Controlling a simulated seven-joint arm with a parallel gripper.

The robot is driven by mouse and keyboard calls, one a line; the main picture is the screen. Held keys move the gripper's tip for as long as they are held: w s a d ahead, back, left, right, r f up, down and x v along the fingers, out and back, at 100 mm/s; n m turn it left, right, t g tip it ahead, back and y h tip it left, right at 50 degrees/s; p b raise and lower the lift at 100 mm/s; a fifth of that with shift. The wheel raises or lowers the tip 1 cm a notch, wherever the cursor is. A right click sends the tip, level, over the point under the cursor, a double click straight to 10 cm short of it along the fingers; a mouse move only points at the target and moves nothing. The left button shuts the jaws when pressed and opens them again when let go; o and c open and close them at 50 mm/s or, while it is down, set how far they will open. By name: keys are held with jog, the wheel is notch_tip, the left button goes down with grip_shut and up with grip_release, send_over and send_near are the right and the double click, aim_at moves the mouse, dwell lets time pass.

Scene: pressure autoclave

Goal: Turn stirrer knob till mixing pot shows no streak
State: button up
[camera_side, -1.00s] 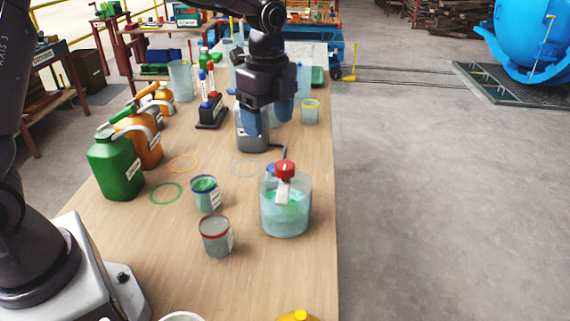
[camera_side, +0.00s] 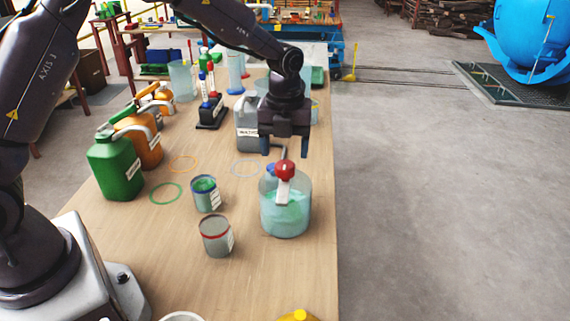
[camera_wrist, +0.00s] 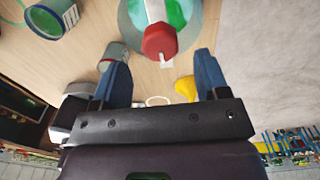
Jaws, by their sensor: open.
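The mixing pot (camera_side: 285,218) is a clear vessel of pale green liquid near the table's right edge. A brighter green patch shows in it, and the pot also shows at the top of the wrist view (camera_wrist: 186,12). The red stirrer knob (camera_side: 284,169) sits on top with a white tab hanging from it; in the wrist view the knob (camera_wrist: 160,41) lies just beyond my fingertips. My gripper (camera_side: 284,152) is open and empty, pointing down just above and behind the knob. In the wrist view its blue fingers (camera_wrist: 160,68) stand apart, not touching the knob.
Two open cans, one green (camera_side: 205,194) and one grey (camera_side: 216,237), stand left of the pot. Green (camera_side: 115,165) and orange (camera_side: 143,137) jugs line the left edge. Table in front of the pot is mostly clear.

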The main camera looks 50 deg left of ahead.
aim_at(285, 164)
jog(key=shift+f, duration=2.35)
jog(key=c, duration=0.9)
